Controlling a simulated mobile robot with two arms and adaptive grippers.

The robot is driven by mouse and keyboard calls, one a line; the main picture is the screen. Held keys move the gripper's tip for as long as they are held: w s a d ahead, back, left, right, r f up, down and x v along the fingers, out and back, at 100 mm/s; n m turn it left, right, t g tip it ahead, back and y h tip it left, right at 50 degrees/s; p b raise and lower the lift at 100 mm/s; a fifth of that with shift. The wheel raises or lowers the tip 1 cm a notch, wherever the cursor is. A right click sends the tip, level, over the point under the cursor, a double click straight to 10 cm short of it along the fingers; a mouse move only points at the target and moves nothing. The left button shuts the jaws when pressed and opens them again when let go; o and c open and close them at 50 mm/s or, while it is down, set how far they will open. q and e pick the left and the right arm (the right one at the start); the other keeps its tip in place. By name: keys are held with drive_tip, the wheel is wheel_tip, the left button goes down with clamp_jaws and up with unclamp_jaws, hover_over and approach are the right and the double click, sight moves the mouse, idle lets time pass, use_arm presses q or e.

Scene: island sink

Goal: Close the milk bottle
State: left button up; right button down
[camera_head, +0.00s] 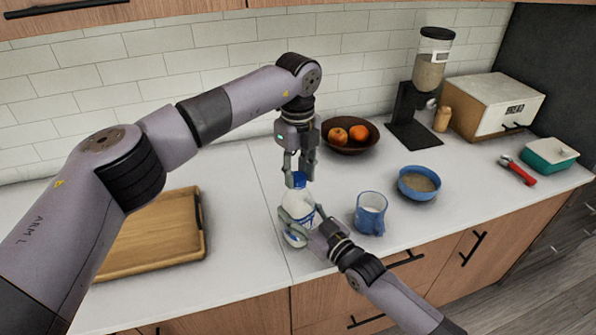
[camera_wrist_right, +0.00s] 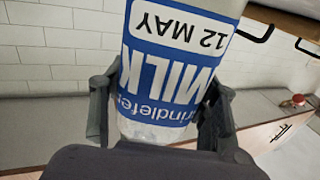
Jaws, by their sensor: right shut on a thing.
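The milk bottle (camera_head: 295,208) stands upright on the white counter, a white bottle with a blue label. The label, reading MILK and 12 MAY, shows upside down in the right wrist view (camera_wrist_right: 170,72). My right gripper (camera_head: 301,228) is shut on the bottle's body, with a finger on each side. A blue cap (camera_head: 299,180) is at the bottle's top. My left gripper (camera_head: 300,176) points straight down over it, fingertips on either side of the cap. I cannot tell whether they press on it or whether the cap is seated on the neck.
A blue mug (camera_head: 371,213) stands close to the right of the bottle, with a blue bowl (camera_head: 419,184) beyond it. A fruit bowl (camera_head: 347,147) is behind. A wooden board (camera_head: 152,238) lies left. The counter's front edge is near the bottle.

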use_arm(q)
clamp_jaws()
